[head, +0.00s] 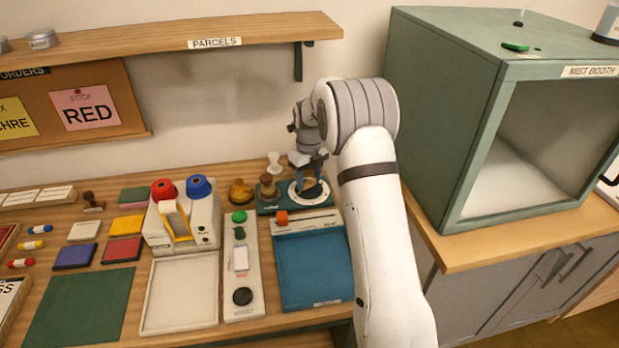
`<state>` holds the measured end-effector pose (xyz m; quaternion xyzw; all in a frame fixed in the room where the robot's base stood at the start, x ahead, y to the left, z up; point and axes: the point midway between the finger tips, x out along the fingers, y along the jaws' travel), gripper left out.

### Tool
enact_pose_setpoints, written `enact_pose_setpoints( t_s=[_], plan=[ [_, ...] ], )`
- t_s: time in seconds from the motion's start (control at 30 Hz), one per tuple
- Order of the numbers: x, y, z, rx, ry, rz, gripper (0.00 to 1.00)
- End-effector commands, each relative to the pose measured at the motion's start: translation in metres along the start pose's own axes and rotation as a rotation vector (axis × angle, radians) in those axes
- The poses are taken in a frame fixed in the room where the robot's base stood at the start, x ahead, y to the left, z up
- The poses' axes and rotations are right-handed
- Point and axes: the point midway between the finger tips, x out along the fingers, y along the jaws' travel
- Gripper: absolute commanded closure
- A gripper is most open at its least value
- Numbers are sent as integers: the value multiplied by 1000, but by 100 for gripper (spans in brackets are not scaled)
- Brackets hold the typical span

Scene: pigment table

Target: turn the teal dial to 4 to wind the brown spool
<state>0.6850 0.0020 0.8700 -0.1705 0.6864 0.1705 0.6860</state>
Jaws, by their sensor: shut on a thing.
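My gripper (308,179) points down at the back of the table and is shut on the knob of the teal dial (311,193). A pale ring with marks (294,196) surrounds the dial. The marks are too small to read, so I cannot tell which number the dial points to. The dial sits on a dark teal base (264,209). A brown spool-like piece (268,188) stands upright at the left of this base. My gripper and arm hide part of the dial and the base's right side.
The green mist booth (440,130) rises on the right. A shelf (150,42) hangs above.

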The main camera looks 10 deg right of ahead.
Motion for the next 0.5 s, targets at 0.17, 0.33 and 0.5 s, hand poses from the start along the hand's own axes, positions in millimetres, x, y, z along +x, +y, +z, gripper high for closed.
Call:
enact_pose_setpoints(
  t_s=[0.17,0.33,0.5],
  plan=[
    [-2,-1,1,28,-5,-3,74],
    [-2,-1,1,34,-5,-3,74],
    [-2,-1,1,34,-5,-3,74]
  ],
)
